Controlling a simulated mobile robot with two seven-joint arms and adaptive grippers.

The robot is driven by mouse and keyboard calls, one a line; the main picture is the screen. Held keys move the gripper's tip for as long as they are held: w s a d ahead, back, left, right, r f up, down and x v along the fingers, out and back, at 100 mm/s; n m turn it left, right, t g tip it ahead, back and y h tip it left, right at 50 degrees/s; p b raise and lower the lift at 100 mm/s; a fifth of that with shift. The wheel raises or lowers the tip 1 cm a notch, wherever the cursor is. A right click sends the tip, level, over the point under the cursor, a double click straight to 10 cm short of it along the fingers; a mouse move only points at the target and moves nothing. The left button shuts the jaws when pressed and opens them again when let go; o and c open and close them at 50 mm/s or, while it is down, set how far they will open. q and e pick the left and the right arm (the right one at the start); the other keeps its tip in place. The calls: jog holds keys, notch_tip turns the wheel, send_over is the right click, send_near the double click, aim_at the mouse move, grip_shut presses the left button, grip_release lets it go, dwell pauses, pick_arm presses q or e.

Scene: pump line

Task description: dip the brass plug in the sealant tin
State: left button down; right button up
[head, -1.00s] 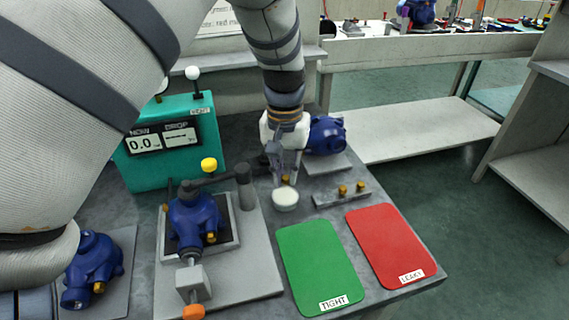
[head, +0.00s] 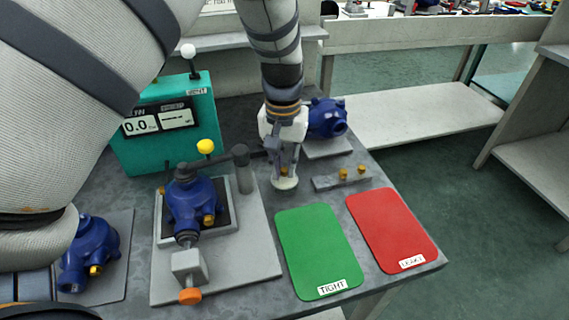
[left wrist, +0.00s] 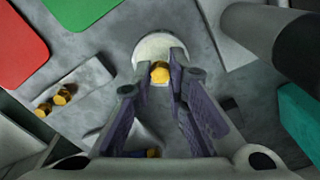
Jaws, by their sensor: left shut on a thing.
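My left gripper (head: 285,168) is shut on a brass plug (head: 284,171), pointing down at the sealant tin. The plug also shows between the fingertips in the left wrist view (left wrist: 160,72). The sealant tin (head: 285,185) is a small round tin with a pale top, standing on the bench; it also shows in the left wrist view (left wrist: 152,47). The plug overlaps the tin's near edge in the wrist view; I cannot tell whether it touches the sealant. My right gripper is not in view.
A grey holder (head: 326,184) with two brass plugs stands right of the tin. A blue pump (head: 326,118) is behind it. The green mat (head: 318,250) and red mat (head: 392,230) lie in front. A clamped blue pump (head: 192,203) and teal gauge box (head: 165,150) stand left.

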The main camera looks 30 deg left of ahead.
pick_arm(q)
jog(key=shift+f, duration=0.55)
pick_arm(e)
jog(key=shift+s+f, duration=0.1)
pick_arm(q)
jog(key=shift+s+f, duration=0.1)
dwell(1.2)
jog(key=shift+r+p, duration=1.1)
jog(key=shift+r, duration=2.55)
jog(key=shift+f, duration=0.1)
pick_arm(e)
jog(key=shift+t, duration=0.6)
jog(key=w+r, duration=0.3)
